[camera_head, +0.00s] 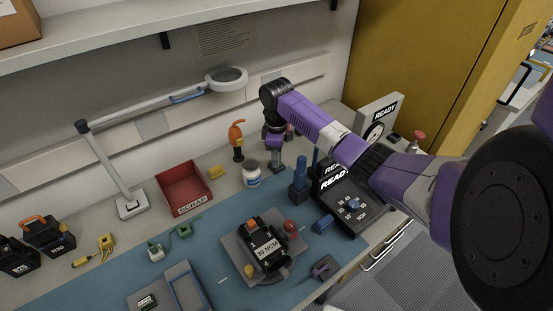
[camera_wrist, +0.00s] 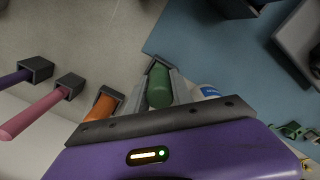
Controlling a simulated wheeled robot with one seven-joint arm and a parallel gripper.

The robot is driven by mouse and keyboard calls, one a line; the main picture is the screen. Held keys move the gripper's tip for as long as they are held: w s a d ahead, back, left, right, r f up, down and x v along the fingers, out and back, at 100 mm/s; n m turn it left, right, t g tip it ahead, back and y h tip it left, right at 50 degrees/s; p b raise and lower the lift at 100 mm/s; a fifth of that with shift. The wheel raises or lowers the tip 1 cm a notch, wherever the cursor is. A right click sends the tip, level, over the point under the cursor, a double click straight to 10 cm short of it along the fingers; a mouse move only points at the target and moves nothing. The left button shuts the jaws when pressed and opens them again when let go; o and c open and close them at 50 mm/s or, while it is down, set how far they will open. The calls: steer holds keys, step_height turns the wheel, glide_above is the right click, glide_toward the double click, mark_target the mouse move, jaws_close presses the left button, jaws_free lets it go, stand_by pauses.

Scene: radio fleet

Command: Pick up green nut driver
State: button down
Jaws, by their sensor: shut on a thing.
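The green nut driver (camera_wrist: 159,86) shows in the wrist view as a green handle between the two grey fingers of my gripper (camera_wrist: 160,90). My gripper is shut on it. In the head view my gripper (camera_head: 276,150) points down at the back of the bench, above a small grey block (camera_head: 277,168). The green handle is hidden there by the gripper. I cannot tell whether the driver's lower end is still in a holder.
Close by in the wrist view are orange (camera_wrist: 104,106), pink (camera_wrist: 35,112) and purple (camera_wrist: 14,78) handles. The head view shows a white jar (camera_head: 252,175), a blue driver (camera_head: 300,170), a red scrap bin (camera_head: 184,188) and a black READY case (camera_head: 350,205). A shelf (camera_head: 150,35) overhangs the bench.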

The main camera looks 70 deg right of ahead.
step_height(320, 180, up, 9)
steer(key=shift+f+b, duration=0.15)
steer(key=shift+b, duration=0.45)
steer(key=shift+r, duration=0.65)
steer(key=shift+p, duration=0.3)
